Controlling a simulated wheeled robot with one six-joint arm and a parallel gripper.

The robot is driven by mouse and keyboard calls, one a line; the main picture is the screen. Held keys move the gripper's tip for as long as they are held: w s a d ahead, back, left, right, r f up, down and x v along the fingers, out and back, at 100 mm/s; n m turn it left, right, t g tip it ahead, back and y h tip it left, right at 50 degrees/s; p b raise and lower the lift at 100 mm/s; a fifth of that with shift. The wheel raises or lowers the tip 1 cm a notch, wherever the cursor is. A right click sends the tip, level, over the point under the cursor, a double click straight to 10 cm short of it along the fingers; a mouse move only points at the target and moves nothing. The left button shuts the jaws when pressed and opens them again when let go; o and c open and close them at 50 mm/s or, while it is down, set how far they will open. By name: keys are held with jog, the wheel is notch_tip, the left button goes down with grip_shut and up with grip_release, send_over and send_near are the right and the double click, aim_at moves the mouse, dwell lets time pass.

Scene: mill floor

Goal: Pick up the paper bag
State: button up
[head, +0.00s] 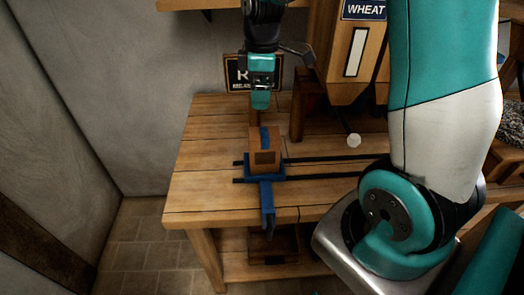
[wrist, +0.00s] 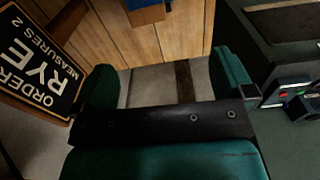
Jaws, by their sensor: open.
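A brown, box-shaped thing with a blue band over its top (head: 264,150) sits upright in a blue holder (head: 266,190) on the wooden bench; it looks like the paper bag.
The wooden bench (head: 205,150) is clear to the left. Two dark rails (head: 320,159) run right from the holder. A wooden bin marked WHEAT (head: 350,60) stands behind right, and a RYE order board (wrist: 40,60) is close by my gripper. A pale round thing (head: 354,140) lies on the bench.

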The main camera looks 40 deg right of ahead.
aim_at(264, 133)
jog(key=shift+n, duration=0.3)
jog(key=d+f+p, duration=0.1)
jog(key=f, duration=0.3)
jog(key=d+f+p, duration=0.1)
jog(key=f, duration=0.3)
jog(key=w+d+f+p, duration=0.1)
jog(key=f, duration=0.4)
jog(key=shift+w+d, duration=0.1)
jog(key=shift+d, duration=0.05)
jog(key=shift+w+a+f+p, duration=0.1)
jog(key=shift+a+f+p, duration=0.1)
jog(key=shift+f+p, duration=0.9)
jog(key=shift+w+a+f+p, duration=0.15)
jog(key=shift+f+p, duration=0.2)
jog(key=shift+f, duration=1.4)
jog(key=shift+s, duration=0.1)
jog(key=c, duration=1.2)
jog(key=shift+r, duration=0.15)
jog(key=shift+c, duration=0.2)
